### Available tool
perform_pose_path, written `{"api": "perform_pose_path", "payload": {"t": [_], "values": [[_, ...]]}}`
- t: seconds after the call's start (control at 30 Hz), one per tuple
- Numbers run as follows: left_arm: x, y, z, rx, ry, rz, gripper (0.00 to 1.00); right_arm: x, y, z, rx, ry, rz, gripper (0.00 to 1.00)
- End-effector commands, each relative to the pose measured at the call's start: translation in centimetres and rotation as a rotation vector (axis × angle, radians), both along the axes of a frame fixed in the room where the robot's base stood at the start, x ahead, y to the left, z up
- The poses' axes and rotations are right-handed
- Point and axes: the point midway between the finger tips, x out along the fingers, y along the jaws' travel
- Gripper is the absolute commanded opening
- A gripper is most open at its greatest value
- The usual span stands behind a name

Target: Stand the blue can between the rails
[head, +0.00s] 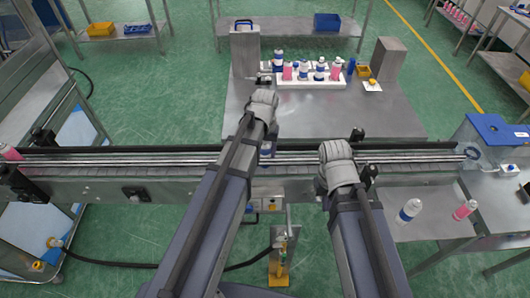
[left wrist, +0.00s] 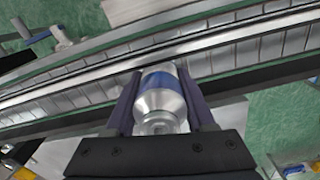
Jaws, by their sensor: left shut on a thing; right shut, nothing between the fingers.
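The blue can (left wrist: 163,98), silver at the top with a blue band, is between the fingers of my left gripper (left wrist: 159,75) in the left wrist view. The gripper is shut on it. In the head view a small part of the can (head: 267,148) shows beside my left arm, at the conveyor rails (head: 205,160). The rails also cross the left wrist view (left wrist: 225,47), and the can's far end overlaps the nearer one. I cannot tell whether its base touches the belt.
A white rack (head: 312,84) with several bottles stands on the grey table behind the conveyor. Black sensor blocks (head: 357,135) sit along the conveyor. A blue-topped box (head: 490,130) is at its right end. A white bottle (head: 409,211) and a pink bottle (head: 466,209) are at front right.

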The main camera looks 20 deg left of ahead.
Motion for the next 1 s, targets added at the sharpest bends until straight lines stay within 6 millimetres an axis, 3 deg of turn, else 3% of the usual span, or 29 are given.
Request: {"api": "perform_pose_path", "payload": {"t": [0.43, 0.47, 0.77, 1.0], "values": [[0.00, 0.00, -0.47, 0.000, 0.000, 0.000, 0.00, 0.00, 0.00, -0.46, 0.000, 0.000, 0.000, 0.00], [0.00, 0.00, -0.42, 0.000, 0.000, 0.000, 0.57, 0.00, 0.00, -0.41, 0.000, 0.000, 0.000, 0.00], [0.00, 0.00, -0.39, 0.000, 0.000, 0.000, 0.90, 0.00, 0.00, -0.39, 0.000, 0.000, 0.000, 0.00], [0.00, 0.00, -0.37, 0.000, 0.000, 0.000, 0.90, 0.00, 0.00, -0.36, 0.000, 0.000, 0.000, 0.00]]}}
